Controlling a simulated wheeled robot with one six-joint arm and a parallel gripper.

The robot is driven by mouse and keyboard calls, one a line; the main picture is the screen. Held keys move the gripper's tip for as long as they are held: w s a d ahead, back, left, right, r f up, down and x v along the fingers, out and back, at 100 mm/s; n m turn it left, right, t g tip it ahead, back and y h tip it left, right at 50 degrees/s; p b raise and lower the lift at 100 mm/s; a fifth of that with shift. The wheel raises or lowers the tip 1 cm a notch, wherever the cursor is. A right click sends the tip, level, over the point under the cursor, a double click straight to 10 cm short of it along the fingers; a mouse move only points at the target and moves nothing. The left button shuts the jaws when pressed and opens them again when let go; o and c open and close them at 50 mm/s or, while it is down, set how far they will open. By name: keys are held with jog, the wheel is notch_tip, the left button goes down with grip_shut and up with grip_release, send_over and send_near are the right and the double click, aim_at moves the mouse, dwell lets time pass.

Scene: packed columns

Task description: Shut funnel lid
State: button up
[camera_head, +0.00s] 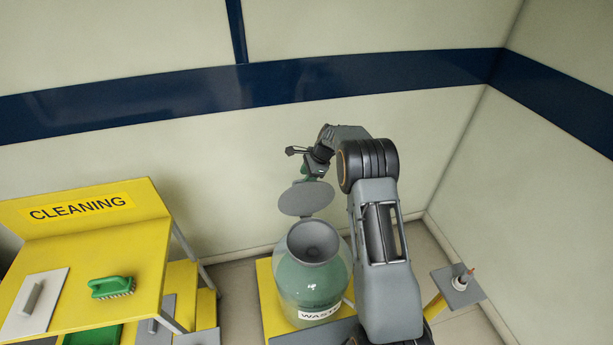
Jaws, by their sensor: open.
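The round grey funnel lid (306,198) stands open, tilted up behind the grey funnel (314,241). The funnel sits in the mouth of a greenish see-through waste container (308,284) with a "WASTE" label. My gripper (308,168) is just above and behind the raised lid, at the end of my bent arm. It is open. Its fingertips are small and partly hidden, and I cannot tell whether they touch the lid.
The container stands on a yellow base (267,290). To the left is a yellow cleaning stand (140,258) with a green brush (112,287) on it. A small grey platform (447,283) holding a white item is at the right. Walls close in behind and right.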

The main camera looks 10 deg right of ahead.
jog(key=shift+a+f, duration=0.2)
jog(key=shift+f, duration=0.3)
jog(key=shift+c, duration=0.2)
jog(key=shift+w, duration=0.1)
grip_shut()
